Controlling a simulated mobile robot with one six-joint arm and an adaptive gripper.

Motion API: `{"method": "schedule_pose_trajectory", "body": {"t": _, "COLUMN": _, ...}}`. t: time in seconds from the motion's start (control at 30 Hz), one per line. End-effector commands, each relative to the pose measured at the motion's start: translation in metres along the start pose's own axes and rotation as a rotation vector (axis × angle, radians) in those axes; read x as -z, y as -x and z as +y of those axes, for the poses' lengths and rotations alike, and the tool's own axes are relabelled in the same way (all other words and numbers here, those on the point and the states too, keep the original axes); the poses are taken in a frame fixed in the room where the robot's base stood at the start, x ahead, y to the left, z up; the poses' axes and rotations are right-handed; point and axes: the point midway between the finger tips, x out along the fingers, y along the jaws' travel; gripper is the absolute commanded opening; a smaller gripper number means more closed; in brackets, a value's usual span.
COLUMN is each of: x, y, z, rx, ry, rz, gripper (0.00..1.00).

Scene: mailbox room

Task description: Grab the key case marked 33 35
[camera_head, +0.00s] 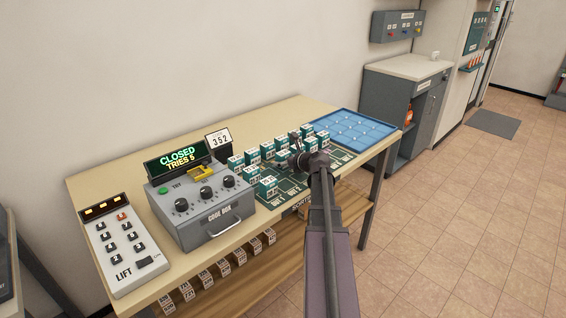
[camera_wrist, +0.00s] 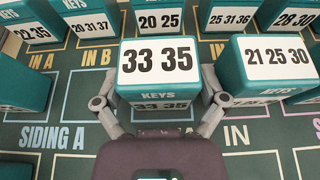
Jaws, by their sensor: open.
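The key case marked 33 35 (camera_wrist: 158,62) is a teal block with a white number label on top and KEYS on its near side. It stands upright on the dark green board, in the middle of the wrist view. My gripper (camera_wrist: 157,100) is open, with one finger at the left and one at the right of this case. I cannot tell whether the fingers touch it. In the head view my gripper (camera_head: 308,158) is over the group of key cases, and my arm hides part of them.
The case marked 21 25 30 (camera_wrist: 274,66) stands close on the right. Cases 20 25 (camera_wrist: 161,22) and others stand behind. The board (camera_wrist: 50,128) has printed siding lanes. The head view shows a blue tray (camera_head: 350,128) at right and a grey code box (camera_head: 203,205) at left.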

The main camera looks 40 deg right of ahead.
Motion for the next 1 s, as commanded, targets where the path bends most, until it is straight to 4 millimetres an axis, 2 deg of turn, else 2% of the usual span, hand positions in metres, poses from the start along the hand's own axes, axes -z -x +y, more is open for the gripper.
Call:
{"method": "schedule_pose_trajectory", "body": {"t": 0.47, "x": -0.0003, "y": 0.0001, "z": 0.0005, "rx": 0.0, "ry": 0.0, "rz": 0.0, "gripper": 0.91}}
{"method": "schedule_pose_trajectory", "body": {"t": 0.5, "x": -0.0003, "y": 0.0001, "z": 0.0005, "rx": 0.0, "ry": 0.001, "rz": 0.0, "gripper": 0.88}}
{"method": "schedule_pose_trajectory", "body": {"t": 0.57, "x": -0.0003, "y": 0.0, "z": 0.0006, "rx": 0.0, "ry": 0.001, "rz": 0.0, "gripper": 0.71}}
{"method": "schedule_pose_trajectory", "body": {"t": 0.7, "x": -0.0003, "y": -0.0001, "z": 0.0007, "rx": 0.0, "ry": 0.001, "rz": 0.0, "gripper": 0.29}}
{"method": "schedule_pose_trajectory", "body": {"t": 0.73, "x": -0.0003, "y": -0.0001, "z": 0.0007, "rx": -0.001, "ry": 0.001, "rz": 0.0, "gripper": 0.22}}
{"method": "schedule_pose_trajectory", "body": {"t": 1.0, "x": -0.0007, "y": -0.0001, "z": 0.001, "rx": -0.001, "ry": 0.001, "rz": 0.0, "gripper": 0.22}}
